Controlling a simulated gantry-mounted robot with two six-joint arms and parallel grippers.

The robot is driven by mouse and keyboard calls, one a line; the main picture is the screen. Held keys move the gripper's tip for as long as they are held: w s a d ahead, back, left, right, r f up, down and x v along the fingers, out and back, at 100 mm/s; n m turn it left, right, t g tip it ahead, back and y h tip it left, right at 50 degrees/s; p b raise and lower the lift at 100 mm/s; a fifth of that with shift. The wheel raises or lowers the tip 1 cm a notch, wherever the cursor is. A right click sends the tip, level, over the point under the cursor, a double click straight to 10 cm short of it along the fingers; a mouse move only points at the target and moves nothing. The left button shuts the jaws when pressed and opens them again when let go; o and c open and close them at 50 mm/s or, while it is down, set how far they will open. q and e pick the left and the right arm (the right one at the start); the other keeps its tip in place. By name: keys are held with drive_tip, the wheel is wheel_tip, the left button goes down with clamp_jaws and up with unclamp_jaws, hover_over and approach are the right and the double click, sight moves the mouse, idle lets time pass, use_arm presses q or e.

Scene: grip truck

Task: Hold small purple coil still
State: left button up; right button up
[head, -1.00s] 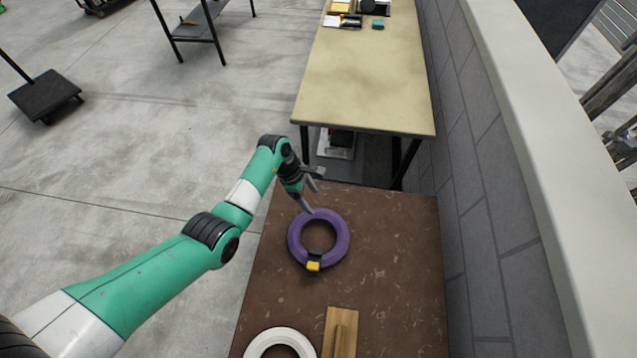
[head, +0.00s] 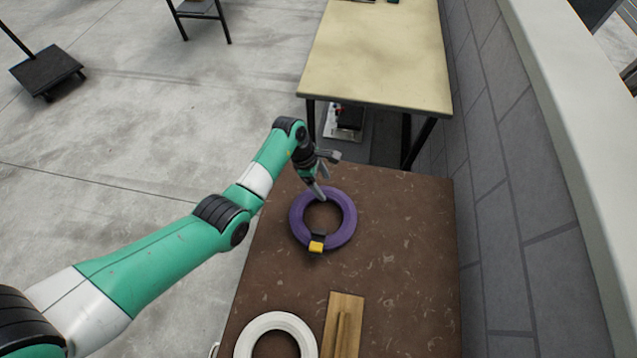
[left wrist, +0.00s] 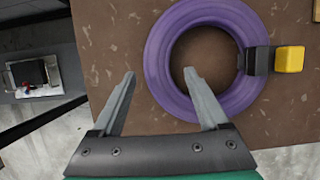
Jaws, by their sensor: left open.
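The small purple coil (head: 348,222) lies flat on the brown table, a ring with a black clip and a yellow block on its near side. It also shows in the left wrist view (left wrist: 160,65), where the clip and yellow block are on its right. My left gripper (head: 325,176) is at the coil's far edge. In the left wrist view the left gripper (left wrist: 158,78) is open, with one finger over the coil's ring near its hole and the other outside the ring. I cannot tell whether either finger touches it. My right gripper is not in view.
The brown table (head: 400,260) also holds a white ring (head: 247,341) and a wooden board (head: 332,335) near the front. A beige table (head: 380,55) stands beyond it. A grey block wall (head: 500,200) runs along the right. The brown table's right part is bare.

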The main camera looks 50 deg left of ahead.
sight(328, 192)
use_arm(q)
drive_tip(key=b+x, duration=0.3)
drive_tip(key=x, duration=0.1)
drive_tip(key=shift+d+f, duration=0.1)
drive_tip(key=shift+f, duration=0.25)
drive_tip(key=shift+w, duration=0.1)
